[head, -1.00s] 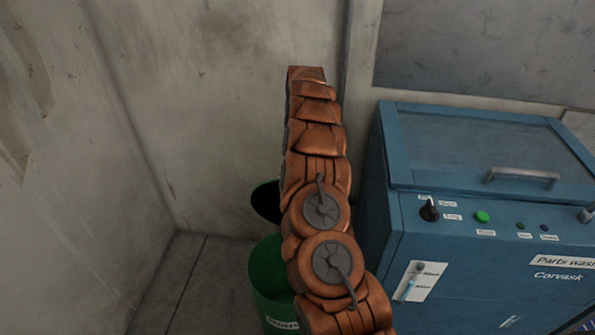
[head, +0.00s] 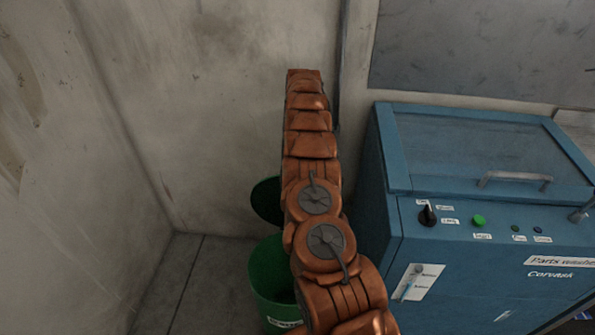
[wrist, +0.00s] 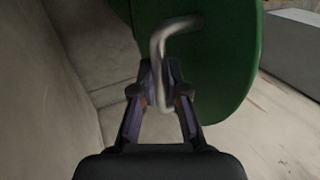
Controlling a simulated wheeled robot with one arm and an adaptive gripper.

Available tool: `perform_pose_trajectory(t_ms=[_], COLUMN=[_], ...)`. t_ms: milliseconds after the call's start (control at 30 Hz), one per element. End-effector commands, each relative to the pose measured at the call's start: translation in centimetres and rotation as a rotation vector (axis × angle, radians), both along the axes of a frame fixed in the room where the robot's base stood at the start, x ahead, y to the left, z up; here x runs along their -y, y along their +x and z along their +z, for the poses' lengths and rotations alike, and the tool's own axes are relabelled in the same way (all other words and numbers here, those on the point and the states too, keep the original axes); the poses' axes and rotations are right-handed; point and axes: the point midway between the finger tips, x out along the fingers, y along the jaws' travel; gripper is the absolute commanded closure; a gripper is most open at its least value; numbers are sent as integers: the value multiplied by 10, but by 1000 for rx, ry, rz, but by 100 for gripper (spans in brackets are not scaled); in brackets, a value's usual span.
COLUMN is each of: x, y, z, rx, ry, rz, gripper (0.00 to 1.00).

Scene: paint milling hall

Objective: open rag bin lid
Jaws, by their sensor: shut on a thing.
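The green rag bin (head: 268,272) stands on the floor near the wall in the head view, partly hidden by my arm. Its round lid (head: 266,199) is raised behind the bin's opening, tilted up steeply near the wall, with its dark face towards the head camera. In the wrist view the lid (wrist: 215,60) shows as a green disc with a bent metal handle (wrist: 158,48). My gripper (wrist: 165,95) is shut on this handle, with a finger on either side. In the head view my arm hides the gripper and handle.
A blue parts washer (head: 470,230) with a glass-topped cover, a bar handle and a control panel stands close to the right of my arm. Bare walls (head: 200,110) rise behind and to the left. Some grey floor (head: 190,280) is free left of the bin.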

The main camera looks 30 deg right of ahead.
Motion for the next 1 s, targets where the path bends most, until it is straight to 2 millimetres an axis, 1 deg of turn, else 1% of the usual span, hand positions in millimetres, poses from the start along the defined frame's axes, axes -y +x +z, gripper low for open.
perform_pose_trajectory(t_ms=[33,300,333,500,567,1000], x=[-3,-4,-4,-2,-2,-1], y=[3,3,3,1,1,3], z=[1,1,1,1,1,4], rx=[5,4,3,2,2,1], ry=[3,3,2,1,1,0], rz=[4,5,6,2,2,8], gripper=[100,100,84,66,61,61])
